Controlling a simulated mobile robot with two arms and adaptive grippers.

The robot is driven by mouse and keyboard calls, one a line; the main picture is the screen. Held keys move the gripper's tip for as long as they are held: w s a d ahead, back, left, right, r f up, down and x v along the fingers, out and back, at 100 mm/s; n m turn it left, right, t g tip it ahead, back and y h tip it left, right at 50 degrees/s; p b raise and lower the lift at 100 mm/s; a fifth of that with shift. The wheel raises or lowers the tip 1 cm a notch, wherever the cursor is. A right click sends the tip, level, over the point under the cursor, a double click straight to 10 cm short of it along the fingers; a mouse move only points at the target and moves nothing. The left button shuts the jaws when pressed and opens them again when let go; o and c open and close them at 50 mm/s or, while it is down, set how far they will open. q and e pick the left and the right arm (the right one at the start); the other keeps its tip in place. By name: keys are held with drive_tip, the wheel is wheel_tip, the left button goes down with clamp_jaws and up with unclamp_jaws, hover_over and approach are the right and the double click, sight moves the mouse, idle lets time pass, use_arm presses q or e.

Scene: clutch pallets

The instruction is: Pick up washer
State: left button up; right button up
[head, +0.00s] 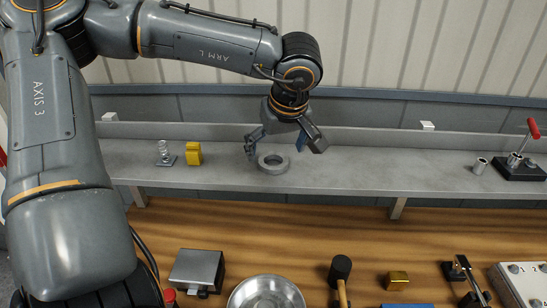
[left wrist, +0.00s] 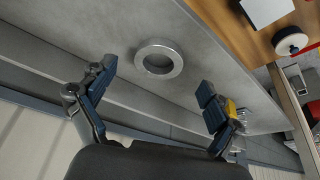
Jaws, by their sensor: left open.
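The washer (head: 273,164) is a thick grey metal ring lying flat on the grey shelf (head: 350,170). It also shows in the left wrist view (left wrist: 177,65), ahead of and between the fingers. My left gripper (head: 285,147) is open and empty, just above and behind the washer in the head view. In the left wrist view its blue-padded fingers (left wrist: 155,90) are spread wide apart, and neither touches the washer. My right gripper is in neither view.
A yellow block (head: 193,153) and a small metal fitting (head: 166,155) stand left of the washer. A red-handled clamp (head: 524,160) is at the far right. Tools and a metal bowl (head: 266,293) sit on the lower wooden bench.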

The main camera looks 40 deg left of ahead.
sight(273, 164)
use_arm(q)
drive_tip(key=shift+p+x, duration=0.3)
drive_tip(key=shift+x, duration=0.9)
drive_tip(key=shift+w+a+f, duration=0.2)
drive_tip(key=shift+a+f, duration=0.1)
drive_tip(key=shift+f, duration=0.05)
drive_tip(key=shift+s+d+r, duration=0.1)
drive_tip(key=shift+d, duration=0.05)
drive_tip(key=c, duration=1.5)
drive_tip(key=shift+o, duration=0.2)
drive_tip(key=shift+r+b, duration=0.3)
drive_tip(key=shift+r, duration=0.25)
wheel_tip(273, 164, up, 9)
drive_tip(key=b, duration=0.2)
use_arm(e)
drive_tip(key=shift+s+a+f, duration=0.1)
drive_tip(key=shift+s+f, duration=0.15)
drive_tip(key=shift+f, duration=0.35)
